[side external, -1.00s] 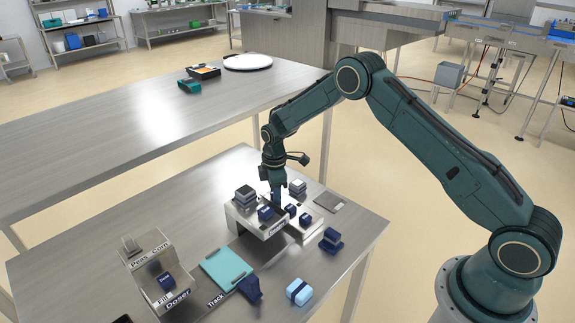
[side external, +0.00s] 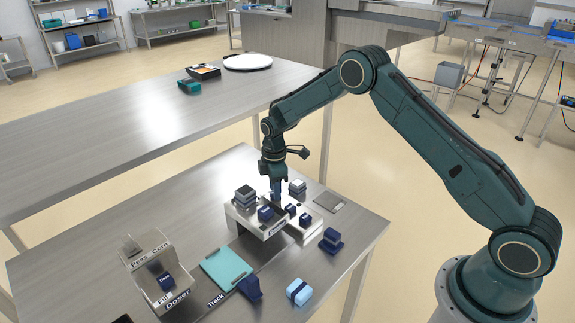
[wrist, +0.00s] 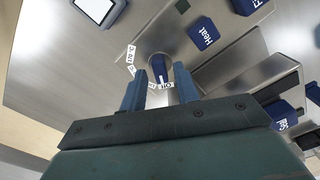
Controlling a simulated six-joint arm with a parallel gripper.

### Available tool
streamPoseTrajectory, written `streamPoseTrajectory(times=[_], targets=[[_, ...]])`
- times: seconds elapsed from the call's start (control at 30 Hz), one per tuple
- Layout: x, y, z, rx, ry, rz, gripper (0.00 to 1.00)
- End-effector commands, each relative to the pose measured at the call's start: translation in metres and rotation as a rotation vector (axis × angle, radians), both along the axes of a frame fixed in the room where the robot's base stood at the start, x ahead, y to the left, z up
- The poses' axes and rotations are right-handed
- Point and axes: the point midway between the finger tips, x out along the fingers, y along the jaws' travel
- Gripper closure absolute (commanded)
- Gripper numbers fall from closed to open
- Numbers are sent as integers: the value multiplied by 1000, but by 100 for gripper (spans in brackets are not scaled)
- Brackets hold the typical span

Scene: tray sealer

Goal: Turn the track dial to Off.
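In the wrist view a round dark blue dial (wrist: 157,71) with a white pointer line stands on the grey machine top. Small white labels surround it; the one near my fingers seems to read Off, and the others are too small to read surely. My gripper (wrist: 163,86) is open, with its two blue fingers apart and the dial showing between their tips. I cannot tell whether either finger touches it. In the side view my gripper (side external: 276,194) points down at the sealer (side external: 245,222); the dial is hidden there.
A blue Heat block (wrist: 203,36) and other blue controls lie close around the dial. In the side view a teal tray (side external: 227,268) lies near the Track label (side external: 216,300). The doser (side external: 150,265) stands at left; a light blue block (side external: 299,292) lies in front.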

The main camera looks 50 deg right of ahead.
Motion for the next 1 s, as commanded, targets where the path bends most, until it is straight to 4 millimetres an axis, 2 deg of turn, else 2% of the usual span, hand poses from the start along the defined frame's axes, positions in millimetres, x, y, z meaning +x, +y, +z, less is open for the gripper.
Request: streamPoseTrajectory(times=[0.6,1.0], targets=[[0,0,44,0,0,0,69],[0,0,50,0,0,0,69]])
